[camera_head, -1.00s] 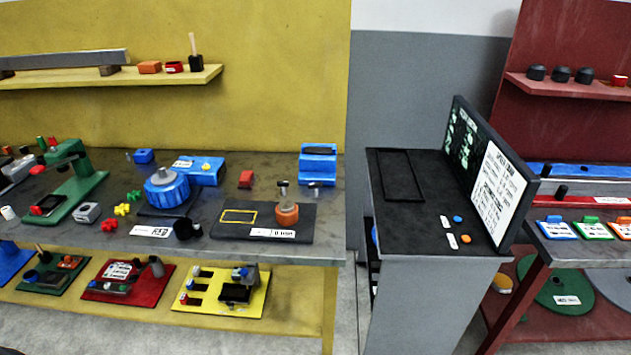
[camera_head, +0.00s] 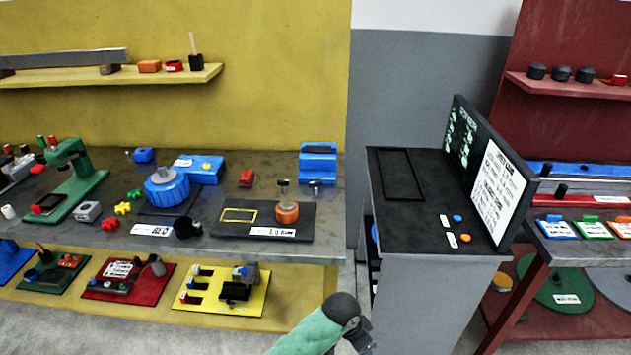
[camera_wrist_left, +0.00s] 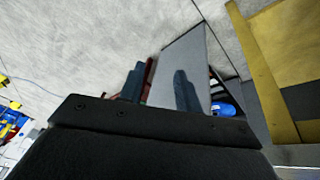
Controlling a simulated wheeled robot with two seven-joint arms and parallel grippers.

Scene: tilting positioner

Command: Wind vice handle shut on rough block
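A blue, vice-like block (camera_head: 318,160) with a dark T-shaped handle (camera_head: 316,187) at its front stands at the right end of the yellow bench's top. I cannot tell how far its jaws are apart. Which piece is the rough block is unclear; a small red block (camera_head: 246,177) lies to its left. My left gripper (camera_wrist_left: 160,85) shows in the left wrist view, its two dark fingers apart and nothing between them. It is away from the bench top. In the head view a green and black arm link of mine shows at the bottom, with no fingers visible. My right gripper is not in view.
A grey cabinet (camera_head: 440,300) with an upright board (camera_head: 490,175) stands right of the bench. A dark plate with an orange knob (camera_head: 287,212) and a blue round fixture (camera_head: 166,187) occupy the bench top. The lower shelf holds coloured trays. Floor shows between bench and cabinet.

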